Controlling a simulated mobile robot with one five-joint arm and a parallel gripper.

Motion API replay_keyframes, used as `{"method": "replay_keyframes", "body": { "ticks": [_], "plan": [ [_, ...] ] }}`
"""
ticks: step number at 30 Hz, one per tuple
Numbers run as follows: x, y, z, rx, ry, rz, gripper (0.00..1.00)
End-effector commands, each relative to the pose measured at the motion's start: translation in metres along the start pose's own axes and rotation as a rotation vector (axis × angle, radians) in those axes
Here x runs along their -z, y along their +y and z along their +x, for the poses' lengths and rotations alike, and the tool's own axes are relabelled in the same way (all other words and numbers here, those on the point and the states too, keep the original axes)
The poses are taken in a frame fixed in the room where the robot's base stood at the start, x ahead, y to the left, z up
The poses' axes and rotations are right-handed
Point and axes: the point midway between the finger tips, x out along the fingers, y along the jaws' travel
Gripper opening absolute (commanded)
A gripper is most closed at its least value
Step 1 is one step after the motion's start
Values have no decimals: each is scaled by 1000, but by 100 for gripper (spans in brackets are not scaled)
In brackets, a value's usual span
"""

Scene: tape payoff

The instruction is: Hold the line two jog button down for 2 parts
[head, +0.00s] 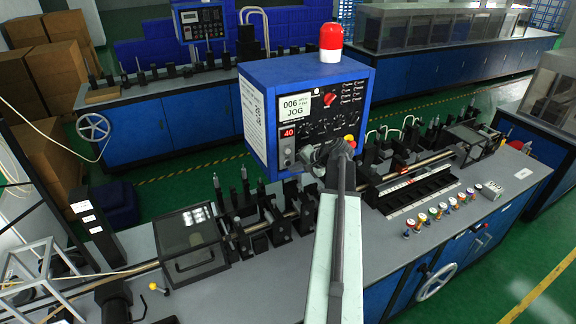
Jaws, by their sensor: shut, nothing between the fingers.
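A blue control box (258,112) stands on the near machine bench, with a dark panel facing me. Its display (296,106) reads 006 and JOG, and a small red readout (288,133) shows 40. A red knob (330,99) and rows of small switches are on the panel. My gripper (318,158) is shut and empty at the panel's lower part, in front of it. My arm and gripper hide much of the lower panel. I cannot make out the jog button, or whether the fingertips touch the panel. A red and yellow button (349,140) shows just beside my gripper.
A red beacon (331,42) tops the box. Several colored-top pegs (433,212) stand on the grey bench (395,250) at right. A clear-covered housing (189,243) is at left. A second control panel (200,22) stands on the line behind, across a green aisle.

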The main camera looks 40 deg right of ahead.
Motion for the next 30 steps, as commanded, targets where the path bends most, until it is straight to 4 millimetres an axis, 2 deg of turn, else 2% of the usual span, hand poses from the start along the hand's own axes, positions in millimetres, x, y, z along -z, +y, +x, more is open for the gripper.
{"method": "replay_keyframes", "body": {
  "ticks": [30],
  "plan": [
    [6, -6, 8, 0, 0, 0, 0]
  ]
}}
